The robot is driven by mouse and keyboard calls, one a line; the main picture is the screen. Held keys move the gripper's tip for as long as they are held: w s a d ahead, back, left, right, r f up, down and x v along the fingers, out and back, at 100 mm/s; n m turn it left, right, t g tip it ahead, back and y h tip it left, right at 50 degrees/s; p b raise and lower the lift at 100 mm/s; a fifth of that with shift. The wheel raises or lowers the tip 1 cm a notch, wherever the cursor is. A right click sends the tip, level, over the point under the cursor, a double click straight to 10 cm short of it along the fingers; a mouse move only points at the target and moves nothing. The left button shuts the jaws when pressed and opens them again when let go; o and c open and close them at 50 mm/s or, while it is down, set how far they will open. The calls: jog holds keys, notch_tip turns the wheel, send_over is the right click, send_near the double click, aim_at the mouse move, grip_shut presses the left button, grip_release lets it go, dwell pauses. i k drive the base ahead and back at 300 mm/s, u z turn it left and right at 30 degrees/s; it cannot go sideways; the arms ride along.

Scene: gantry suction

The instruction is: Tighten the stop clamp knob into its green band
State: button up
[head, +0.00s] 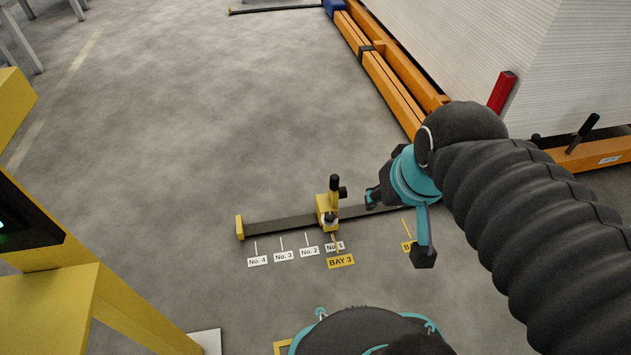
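The yellow stop clamp (323,208) sits on a dark rail (280,225) that lies on the floor, above the No. 1 label. A black upright handle (334,183) rises from the clamp, with a small dark part at its right side. A small round, dark and pale part (330,219) shows on the clamp's front; I cannot tell which of these is the knob. No green band can be made out. My gripper (398,227) is open and empty, just right of the clamp and apart from it. Its teal fingers are spread wide with dark pads, and it hides part of the rail.
Floor labels No. 1 to No. 4 and a BAY 3 tag (340,261) lie in front of the rail. A yellow end stop (240,227) marks its left end. Orange beams (385,80) and a white stack (480,50) stand behind right. A yellow frame (60,300) is at left.

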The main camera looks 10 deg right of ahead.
aim_at(329, 216)
jog(key=u, duration=0.6)
jog(key=k, duration=0.35)
jog(key=u, duration=0.15)
